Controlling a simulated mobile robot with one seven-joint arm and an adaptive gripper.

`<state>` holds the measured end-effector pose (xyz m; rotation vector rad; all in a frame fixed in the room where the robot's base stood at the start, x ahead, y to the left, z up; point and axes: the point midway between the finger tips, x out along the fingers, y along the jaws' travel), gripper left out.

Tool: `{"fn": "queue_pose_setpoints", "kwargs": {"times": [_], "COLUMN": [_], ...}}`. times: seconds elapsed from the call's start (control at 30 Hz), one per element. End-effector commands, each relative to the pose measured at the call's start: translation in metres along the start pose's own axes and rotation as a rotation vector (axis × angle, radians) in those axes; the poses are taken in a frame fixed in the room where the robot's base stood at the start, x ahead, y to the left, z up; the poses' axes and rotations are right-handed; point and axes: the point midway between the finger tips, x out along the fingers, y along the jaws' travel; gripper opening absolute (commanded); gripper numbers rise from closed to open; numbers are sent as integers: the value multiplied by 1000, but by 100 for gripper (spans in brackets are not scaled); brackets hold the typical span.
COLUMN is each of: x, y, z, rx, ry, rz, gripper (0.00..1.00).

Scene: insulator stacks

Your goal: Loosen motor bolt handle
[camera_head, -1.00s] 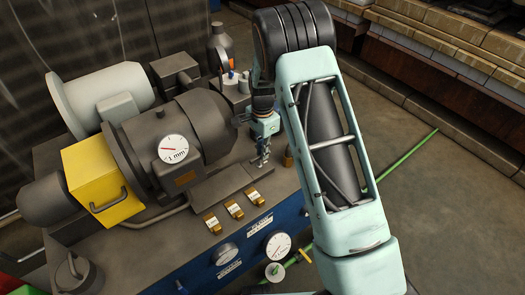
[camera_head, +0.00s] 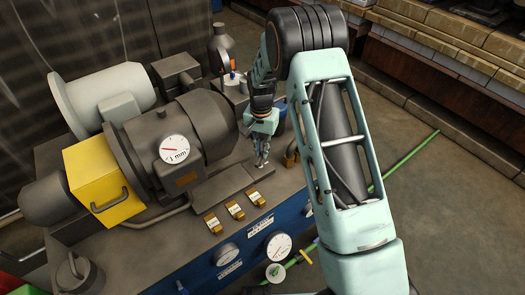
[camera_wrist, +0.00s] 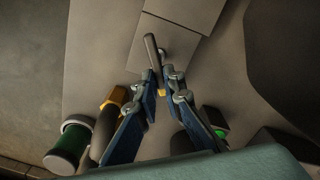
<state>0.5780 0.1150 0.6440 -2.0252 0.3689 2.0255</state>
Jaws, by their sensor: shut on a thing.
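My gripper (camera_head: 262,160) is low beside the dark motor (camera_head: 185,135), at the right end of the bench top. In the wrist view the two blue-and-grey fingers (camera_wrist: 160,78) are closed around the lower end of a slim dark handle (camera_wrist: 151,48). The handle sticks up past the fingertips, beside a small light bolt head. In the head view the handle is too small to tell from the fingers. A round dial (camera_head: 175,149) marked in mm is on the motor's front.
A yellow box (camera_head: 91,172) with a handle stands left of the motor. A brass fitting (camera_wrist: 118,96) and a green-banded cylinder (camera_wrist: 72,142) stand near my fingers.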

Motion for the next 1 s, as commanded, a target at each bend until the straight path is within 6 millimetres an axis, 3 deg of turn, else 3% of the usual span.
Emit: {"fn": "queue_pose_setpoints", "kwargs": {"times": [1.0], "x": [-1], "y": [-12], "z": [5], "rx": [-895], "ry": [2], "rz": [-1], "gripper": [0]}}
